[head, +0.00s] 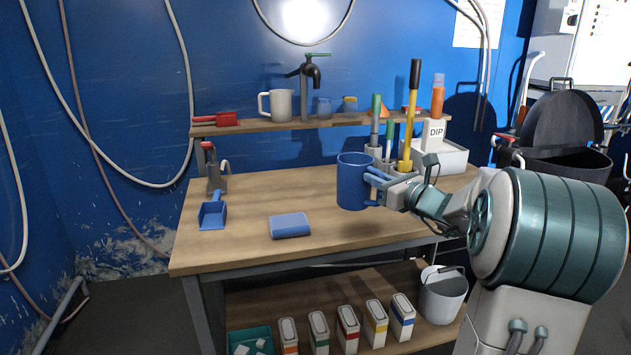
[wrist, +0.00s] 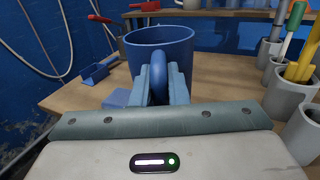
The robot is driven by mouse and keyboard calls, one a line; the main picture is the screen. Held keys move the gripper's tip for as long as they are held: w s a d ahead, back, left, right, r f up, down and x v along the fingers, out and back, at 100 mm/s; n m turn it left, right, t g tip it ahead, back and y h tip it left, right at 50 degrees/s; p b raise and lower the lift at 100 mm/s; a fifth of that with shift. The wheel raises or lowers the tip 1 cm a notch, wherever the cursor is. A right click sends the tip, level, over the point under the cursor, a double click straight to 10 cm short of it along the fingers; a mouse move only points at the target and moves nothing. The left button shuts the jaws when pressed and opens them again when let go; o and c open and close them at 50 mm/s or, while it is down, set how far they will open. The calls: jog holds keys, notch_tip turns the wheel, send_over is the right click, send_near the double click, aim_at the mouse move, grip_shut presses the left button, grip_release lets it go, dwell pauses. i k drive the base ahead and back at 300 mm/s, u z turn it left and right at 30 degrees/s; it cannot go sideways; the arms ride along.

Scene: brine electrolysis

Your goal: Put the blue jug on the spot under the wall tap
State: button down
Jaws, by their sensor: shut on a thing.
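The blue jug (head: 354,182) is held upright by its handle, over the right part of the workbench top in the head view. My gripper (head: 379,187) is shut on that handle. In the wrist view the jug (wrist: 160,50) stands upright just ahead of my fingers (wrist: 160,85), with its handle between them. The black wall tap (head: 311,72) with a green handle is on the blue wall, above the narrow shelf (head: 350,120). A grey mug (head: 278,105) stands on the shelf left of the tap. I cannot make out a marked spot below the tap.
Grey holders with tools and a white DIP box (head: 433,135) stand at the right. The bench middle behind the block is clear.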

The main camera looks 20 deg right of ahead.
aim_at(321, 183)
jog(key=i, duration=1.25)
